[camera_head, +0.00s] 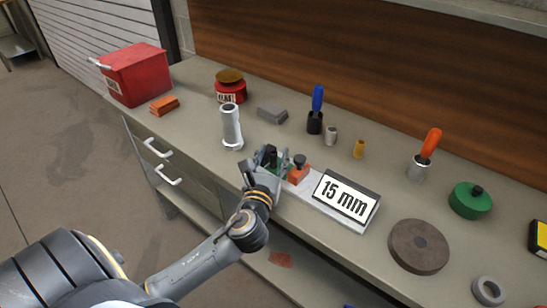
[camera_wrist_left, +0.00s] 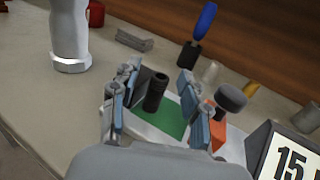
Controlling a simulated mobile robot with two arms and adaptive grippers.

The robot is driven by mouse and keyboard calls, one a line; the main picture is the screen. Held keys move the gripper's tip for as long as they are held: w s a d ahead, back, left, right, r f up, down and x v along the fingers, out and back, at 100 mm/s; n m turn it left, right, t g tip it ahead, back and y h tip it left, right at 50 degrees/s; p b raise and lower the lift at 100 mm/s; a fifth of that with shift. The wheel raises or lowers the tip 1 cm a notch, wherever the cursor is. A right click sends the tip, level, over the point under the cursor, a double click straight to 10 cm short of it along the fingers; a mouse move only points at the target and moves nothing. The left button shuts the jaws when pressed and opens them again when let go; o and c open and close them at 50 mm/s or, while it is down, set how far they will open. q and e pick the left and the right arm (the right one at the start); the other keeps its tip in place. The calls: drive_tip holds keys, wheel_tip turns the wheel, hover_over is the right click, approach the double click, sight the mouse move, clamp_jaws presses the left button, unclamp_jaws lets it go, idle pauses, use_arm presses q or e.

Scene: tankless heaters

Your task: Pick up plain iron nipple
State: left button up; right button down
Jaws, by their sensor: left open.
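A dark, hollow iron nipple (camera_wrist_left: 155,93) stands upright on a green patch (camera_wrist_left: 172,118) of a pale tray in the left wrist view. My left gripper (camera_wrist_left: 160,84) is open, with one finger on each side of the nipple. I see a gap on at least the right side; contact on the left is hard to tell. In the head view my left gripper (camera_head: 268,158) is over the left end of the tray (camera_head: 352,221) and partly hides the nipple (camera_head: 272,154). My right gripper is not in view.
An orange block with a dark round knob (camera_head: 299,170) stands close right of the gripper. A "15 mm" sign (camera_head: 346,195) is beyond it. A white cylinder (camera_head: 231,128) stands to the left. A grey fitting (camera_head: 331,136) and brass fitting (camera_head: 358,149) stand behind.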

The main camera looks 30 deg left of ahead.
sight(274, 152)
use_arm(q)
drive_tip(key=shift+w+a, duration=0.25)
drive_tip(key=shift+w, duration=0.35)
clamp_jaws()
drive_tip(key=shift+r, duration=0.6)
wheel_tip(274, 152, up, 3)
drive_tip(key=shift+d+f+p, duration=0.1)
drive_tip(key=shift+f+p, duration=0.1)
drive_tip(key=shift+p, duration=0.35)
drive_tip(key=s+d+r+p, duration=0.6)
drive_tip(key=s+r, duration=0.3)
drive_tip(key=s, duration=0.3)
drive_tip(key=shift+d, duration=0.55)
